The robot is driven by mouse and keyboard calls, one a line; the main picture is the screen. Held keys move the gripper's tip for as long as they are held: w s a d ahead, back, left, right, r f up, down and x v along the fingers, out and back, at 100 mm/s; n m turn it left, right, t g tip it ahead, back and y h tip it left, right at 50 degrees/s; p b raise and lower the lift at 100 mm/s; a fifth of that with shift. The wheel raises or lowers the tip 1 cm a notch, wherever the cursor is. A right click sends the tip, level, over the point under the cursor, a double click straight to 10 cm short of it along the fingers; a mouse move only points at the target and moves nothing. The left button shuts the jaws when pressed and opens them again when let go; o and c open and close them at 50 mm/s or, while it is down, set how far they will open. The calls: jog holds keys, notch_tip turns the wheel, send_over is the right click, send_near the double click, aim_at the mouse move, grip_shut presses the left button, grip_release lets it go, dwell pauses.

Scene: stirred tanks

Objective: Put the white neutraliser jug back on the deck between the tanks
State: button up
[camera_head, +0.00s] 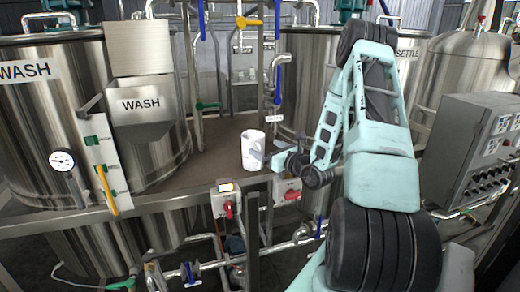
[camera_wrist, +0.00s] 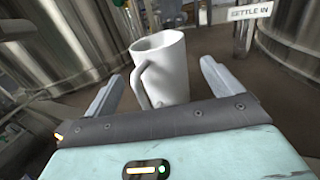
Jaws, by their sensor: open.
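The white neutraliser jug (camera_head: 252,150) stands upright on the brown deck (camera_head: 215,140) between the tanks in the head view. In the wrist view the jug (camera_wrist: 165,66) stands just ahead of and partly between the fingers, its handle facing my gripper. My gripper (camera_wrist: 158,88) is open, one finger on each side of the jug, with gaps visible on both sides. In the head view my gripper (camera_head: 272,157) is at the jug's right side, close to it. Whether it touches the handle cannot be told.
The WASH tank (camera_head: 50,110) stands left and the SETTLE tank (camera_head: 310,80) behind right. Vertical pipes with blue-handled valves (camera_head: 278,85) rise behind the jug. A small box with a red knob (camera_head: 227,203) sits at the deck's front edge. A control panel (camera_head: 480,150) is far right.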

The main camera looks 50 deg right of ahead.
jog(key=s, duration=0.2)
jog(key=s+b, duration=0.1)
jog(key=s, duration=0.1)
jog(key=s+a, duration=0.1)
jog(key=s, duration=0.1)
jog(key=shift+s, duration=0.3)
jog(key=w+a+r+n+g+y, duration=0.25)
jog(key=a+n+y, duration=0.45)
jog(key=a, duration=0.6)
jog(key=w+a+r+n+g+y, duration=0.2)
jog(key=a+n+g+y, duration=0.35)
jog(key=a, duration=0.75)
jog(key=s+a+n+g+y, duration=0.1)
jog(key=s+a+n+g, duration=0.45)
jog(key=a+n, duration=0.2)
jog(key=s+a+n+g+y, duration=0.2)
jog(key=s+a+n+g, duration=0.35)
jog(key=a, duration=0.35)
jog(key=s+a+n+h, duration=0.2)
jog(key=s+n+h, duration=0.3)
jog(key=n, duration=0.5)
jog(key=s+a+f+n+t+h, duration=0.1)
jog(key=s+a+n+h, duration=0.2)
jog(key=s+n+h, duration=0.3)
jog(key=n+h, duration=0.1)
jog(key=n, duration=0.3)
jog(key=shift+s, duration=0.25)
